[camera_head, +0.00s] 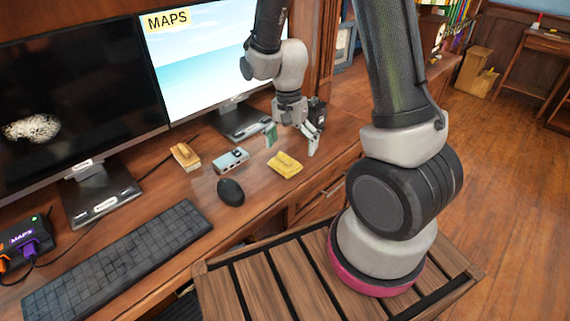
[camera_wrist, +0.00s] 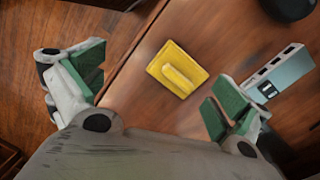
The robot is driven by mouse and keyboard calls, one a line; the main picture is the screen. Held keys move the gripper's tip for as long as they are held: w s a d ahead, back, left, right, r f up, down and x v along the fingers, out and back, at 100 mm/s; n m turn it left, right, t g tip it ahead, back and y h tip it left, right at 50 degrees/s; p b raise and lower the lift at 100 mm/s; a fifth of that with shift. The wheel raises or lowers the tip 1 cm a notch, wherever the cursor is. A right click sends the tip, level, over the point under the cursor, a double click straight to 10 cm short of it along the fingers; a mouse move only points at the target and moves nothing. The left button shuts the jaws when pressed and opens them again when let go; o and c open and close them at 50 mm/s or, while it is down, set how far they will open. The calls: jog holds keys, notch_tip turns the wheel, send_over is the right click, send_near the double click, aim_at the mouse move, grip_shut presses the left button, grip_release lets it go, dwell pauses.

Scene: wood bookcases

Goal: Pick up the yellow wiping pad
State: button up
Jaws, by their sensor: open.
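The yellow wiping pad (camera_head: 285,165) lies flat on the wooden desk near its front edge, with a raised grip on top. In the wrist view the pad (camera_wrist: 178,69) sits ahead of my gripper, between the lines of its two fingers and apart from both. My gripper (camera_head: 292,144) is above the desk just behind the pad in the head view, pointing down. In the wrist view my gripper (camera_wrist: 155,95) has its green-padded fingers spread wide with nothing between them.
A grey-blue device with ports (camera_head: 231,160) lies left of the pad; in the wrist view it (camera_wrist: 279,74) is close by the right finger. A black mouse (camera_head: 230,192), a keyboard (camera_head: 117,266), a wooden-handled block (camera_head: 186,156) and a monitor stand (camera_head: 243,120) are also on the desk.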

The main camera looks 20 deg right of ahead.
aim_at(285, 155)
jog(key=w+m, duration=0.1)
jog(key=w+m+t, duration=0.1)
jog(key=m, duration=0.1)
jog(key=shift+w+a+r, duration=0.15)
jog(key=shift+w+a, duration=0.1)
jog(key=shift+a, duration=0.05)
jog(key=shift+w+m, duration=0.2)
jog(key=shift+m, duration=0.3)
jog(key=f, duration=0.7)
jog(key=shift+w+f, duration=0.25)
jog(key=shift+f, duration=0.15)
jog(key=shift+c, duration=0.2)
jog(key=c, duration=1.1)
jog(key=shift+r, duration=0.15)
